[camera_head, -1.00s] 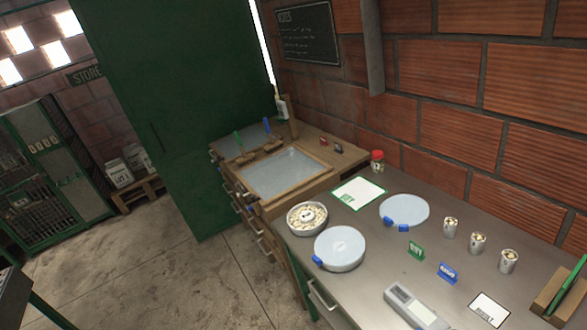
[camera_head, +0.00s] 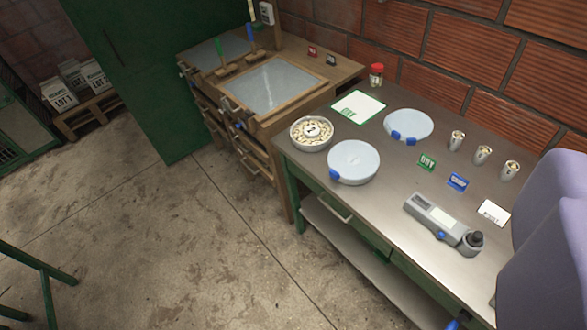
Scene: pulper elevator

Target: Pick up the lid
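A flat, pale blue-white round lid with blue tabs (camera_head: 408,125) lies on the metal bench, towards the wall. A similar pale round top with a blue tab (camera_head: 353,160) sits nearer the front edge and seems to cover a shallow dish. An open round dish (camera_head: 311,134) of pale beans, with a round number 2 marker on them, stands left of both. My gripper's fingers are not in view. A large lavender shape at the right edge looks like part of my arm and hides that end of the bench.
A grey handheld meter (camera_head: 443,222), small metal cups (camera_head: 482,154), a green tag (camera_head: 426,163), a blue tag (camera_head: 458,182) and a white card (camera_head: 494,213) share the bench (camera_head: 385,190). A red-capped jar (camera_head: 376,75) stands by the wall. The concrete floor (camera_head: 180,250) in front is clear.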

